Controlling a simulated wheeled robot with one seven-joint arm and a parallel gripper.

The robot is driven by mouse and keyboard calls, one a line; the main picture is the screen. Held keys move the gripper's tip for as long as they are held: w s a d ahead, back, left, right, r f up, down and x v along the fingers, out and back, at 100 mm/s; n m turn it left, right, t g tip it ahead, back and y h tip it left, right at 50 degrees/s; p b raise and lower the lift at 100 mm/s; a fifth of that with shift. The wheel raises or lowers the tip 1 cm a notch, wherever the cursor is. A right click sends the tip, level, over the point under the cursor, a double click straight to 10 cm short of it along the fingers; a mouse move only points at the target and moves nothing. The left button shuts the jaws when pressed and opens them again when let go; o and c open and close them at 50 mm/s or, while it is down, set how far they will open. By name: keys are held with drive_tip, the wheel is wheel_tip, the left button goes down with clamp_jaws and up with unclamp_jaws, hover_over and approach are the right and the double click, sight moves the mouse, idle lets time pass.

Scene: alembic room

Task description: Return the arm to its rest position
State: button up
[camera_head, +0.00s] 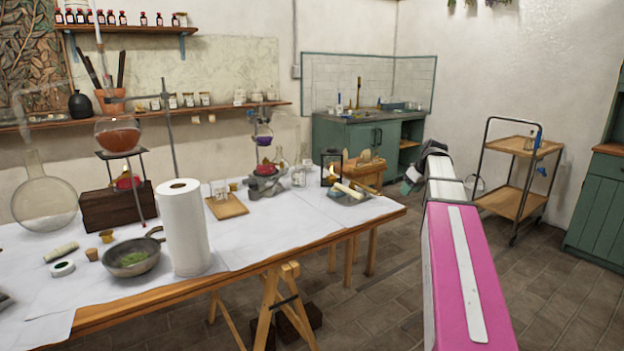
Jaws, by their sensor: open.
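My arm reaches out from the bottom right, with a pink link nearest the camera and a white part beyond it.
A wooden trolley (512,200) stands right, green cabinets (357,138) behind. Floor between is clear.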

drive_tip(key=s+a+f+m+g+h, duration=0.1)
drive_tip(key=s+a+f+m, duration=0.1)
drive_tip(key=s+a+f, duration=0.3)
drive_tip(key=s+a+f+m+g+h, duration=0.1)
drive_tip(key=s+a+f+m, duration=0.1)
drive_tip(key=s+a+f, duration=0.4)
drive_tip(key=s+a+f+m+g, duration=0.2)
drive_tip(key=s+a+f, duration=0.4)
drive_tip(key=s+f, duration=0.7)
wheel_tip(320, 180, down, 8)
drive_tip(key=shift+f+h, duration=0.1)
drive_tip(key=shift+h, duration=0.3)
drive_tip(key=shift+s+a, duration=0.1)
